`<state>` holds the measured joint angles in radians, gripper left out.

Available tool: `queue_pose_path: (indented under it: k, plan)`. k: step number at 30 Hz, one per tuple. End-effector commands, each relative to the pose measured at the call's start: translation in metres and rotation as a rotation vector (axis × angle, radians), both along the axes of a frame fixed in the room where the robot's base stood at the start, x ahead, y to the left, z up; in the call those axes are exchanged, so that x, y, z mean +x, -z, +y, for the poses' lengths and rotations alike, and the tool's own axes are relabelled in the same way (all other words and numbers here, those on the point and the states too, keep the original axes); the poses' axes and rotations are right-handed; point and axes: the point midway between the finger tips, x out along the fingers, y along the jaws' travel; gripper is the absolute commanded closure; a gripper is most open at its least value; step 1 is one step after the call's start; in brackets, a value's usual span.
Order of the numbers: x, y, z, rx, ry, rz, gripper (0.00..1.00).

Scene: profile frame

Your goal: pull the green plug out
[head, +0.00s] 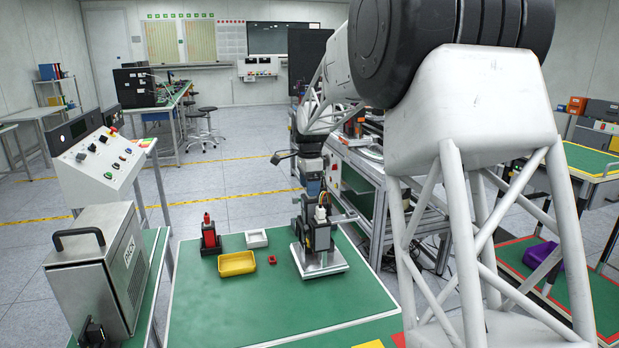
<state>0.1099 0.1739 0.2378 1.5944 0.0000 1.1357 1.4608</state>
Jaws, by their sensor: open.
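I cannot make out a green plug in the head view; it may be hidden or too small to tell. A black and grey fixture (321,236) with a white upright part stands on a pale base plate (322,264) on the green-topped table (262,303). My gripper (315,196) points down at the top of this fixture, at the end of my arm. It is open, but its fingers are small and partly blend with the fixture. I cannot tell whether they touch anything.
A black holder with a red upright part (209,234), a yellow tray (237,264), a white tray (256,239) and a small red block (272,260) sit left of the fixture. A grey metal box (88,278) stands farther left. The table's front middle is clear.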

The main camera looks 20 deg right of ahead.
Motion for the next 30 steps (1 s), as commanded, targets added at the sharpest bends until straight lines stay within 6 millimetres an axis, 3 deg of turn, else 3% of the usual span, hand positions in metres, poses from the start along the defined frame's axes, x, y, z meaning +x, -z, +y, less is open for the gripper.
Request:
queue_pose_path:
  k: [12, 22, 30]
  plan:
    - [0.0002, 0.0049, 0.0000, 0.000, 0.000, -0.001, 0.38]
    - [0.0002, 0.0048, 0.0000, 0.000, 0.000, -0.001, 0.89]
    - [0.0002, 0.0031, 0.0000, 0.000, 0.000, -0.001, 0.91]
